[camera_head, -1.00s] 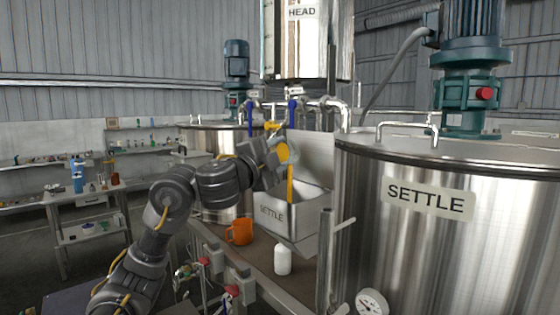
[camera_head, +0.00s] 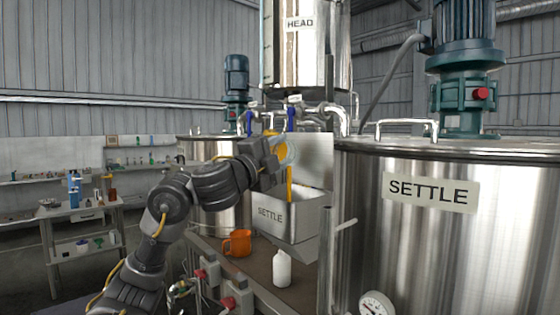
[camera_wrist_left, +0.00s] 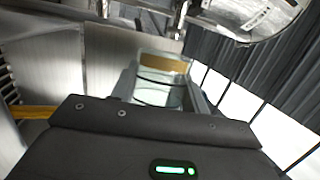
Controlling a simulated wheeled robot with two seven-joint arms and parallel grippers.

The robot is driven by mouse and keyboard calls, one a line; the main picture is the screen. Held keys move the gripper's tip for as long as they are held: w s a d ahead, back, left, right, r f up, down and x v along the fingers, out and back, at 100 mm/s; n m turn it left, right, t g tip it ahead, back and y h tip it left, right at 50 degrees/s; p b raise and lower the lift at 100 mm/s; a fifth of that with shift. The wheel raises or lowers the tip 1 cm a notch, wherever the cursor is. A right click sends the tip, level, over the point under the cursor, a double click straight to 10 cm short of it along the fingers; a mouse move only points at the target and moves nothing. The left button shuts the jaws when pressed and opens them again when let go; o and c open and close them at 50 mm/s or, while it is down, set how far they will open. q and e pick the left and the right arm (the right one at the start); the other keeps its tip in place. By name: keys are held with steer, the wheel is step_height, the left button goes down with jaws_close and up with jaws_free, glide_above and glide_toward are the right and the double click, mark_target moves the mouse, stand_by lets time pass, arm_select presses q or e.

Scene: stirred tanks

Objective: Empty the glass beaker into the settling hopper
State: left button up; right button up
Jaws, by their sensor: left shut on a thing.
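The glass beaker (camera_head: 288,153) is tilted above the settling hopper, and some amber liquid shows in it. My left gripper (camera_head: 276,153) is shut on it. My right gripper is not in view.
The big SETTLE tank (camera_head: 430,240) stands close on the right. An orange mug (camera_head: 237,243) and a white bottle (camera_head: 282,269) stand on the bench below the hopper. The HEAD tank (camera_head: 297,55) and blue-handled valves (camera_head: 290,119) are above and behind.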

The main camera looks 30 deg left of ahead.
arm_select(q)
steer(key=shift+s+d+r+m+h+b, duration=0.15)
steer(key=shift+m+h+b, duration=0.35)
steer(key=shift+m+b, duration=0.55)
steer(key=shift+d+r+m+t+b, duration=0.15)
steer(key=shift+m+t+b, duration=0.15)
steer(key=shift+m+b, duration=0.25)
steer(key=shift+r, duration=0.1)
steer(key=shift+h, duration=0.4)
stand_by(0.4)
